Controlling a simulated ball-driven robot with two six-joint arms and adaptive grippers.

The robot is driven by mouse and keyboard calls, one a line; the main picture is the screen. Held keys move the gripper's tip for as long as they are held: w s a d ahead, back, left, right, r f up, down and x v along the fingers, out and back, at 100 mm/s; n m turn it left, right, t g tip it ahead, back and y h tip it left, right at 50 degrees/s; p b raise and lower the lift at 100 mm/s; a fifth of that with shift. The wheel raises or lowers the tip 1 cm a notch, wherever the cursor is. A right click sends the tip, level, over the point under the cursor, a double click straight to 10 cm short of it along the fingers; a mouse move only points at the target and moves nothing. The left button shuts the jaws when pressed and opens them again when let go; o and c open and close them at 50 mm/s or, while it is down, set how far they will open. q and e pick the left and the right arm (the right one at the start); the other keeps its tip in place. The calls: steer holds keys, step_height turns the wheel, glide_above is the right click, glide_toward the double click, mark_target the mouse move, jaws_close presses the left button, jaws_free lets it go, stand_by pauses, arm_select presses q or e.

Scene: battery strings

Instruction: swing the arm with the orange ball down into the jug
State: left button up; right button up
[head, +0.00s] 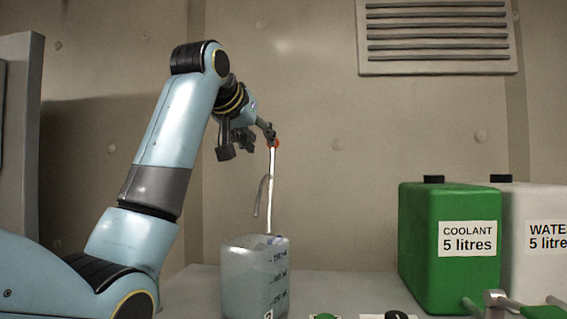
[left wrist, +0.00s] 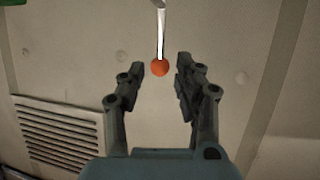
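The orange ball (head: 274,143) sits at the top end of a thin whitish arm (head: 271,190), which stands nearly upright above the jug. The jug (head: 255,280) is a translucent grey container with dark marks on its side, standing on the bench. The arm's lower end meets the jug's rim area; how it is joined there is unclear. My left gripper (head: 272,134) is at the ball. In the left wrist view, the ball (left wrist: 160,67) lies between the two spread fingertips of this gripper (left wrist: 160,75), with gaps on both sides. My right gripper is not in view.
A green coolant can (head: 445,285) and a white water can (head: 535,215) stand to the right on the bench (head: 345,284). Grey metal fittings (head: 492,300) are low at the right. A grey curved piece (head: 262,195) hangs beside the thin arm. A vent (head: 437,40) is on the wall.

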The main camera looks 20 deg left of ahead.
mark_target(272, 154)
arm_select(q)
steer(key=p+x, duration=0.1)
steer(key=x, duration=0.1)
steer(key=p+x, duration=0.1)
steer(key=x, duration=0.1)
steer(key=shift+w+r+p, duration=0.15)
steer(key=shift+w+p, duration=0.2)
steer(key=shift+p, duration=0.05)
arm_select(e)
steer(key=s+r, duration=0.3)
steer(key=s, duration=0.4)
arm_select(q)
steer(key=shift+x, duration=1.2)
steer(key=shift+p+x, duration=0.55)
steer(key=shift+x, duration=0.25)
steer(key=shift+w+a, duration=0.1)
steer(key=shift+f, duration=0.25)
steer(key=shift+c, duration=1.8)
steer(key=shift+a, duration=0.15)
jaws_close()
steer(key=shift+r, duration=0.1)
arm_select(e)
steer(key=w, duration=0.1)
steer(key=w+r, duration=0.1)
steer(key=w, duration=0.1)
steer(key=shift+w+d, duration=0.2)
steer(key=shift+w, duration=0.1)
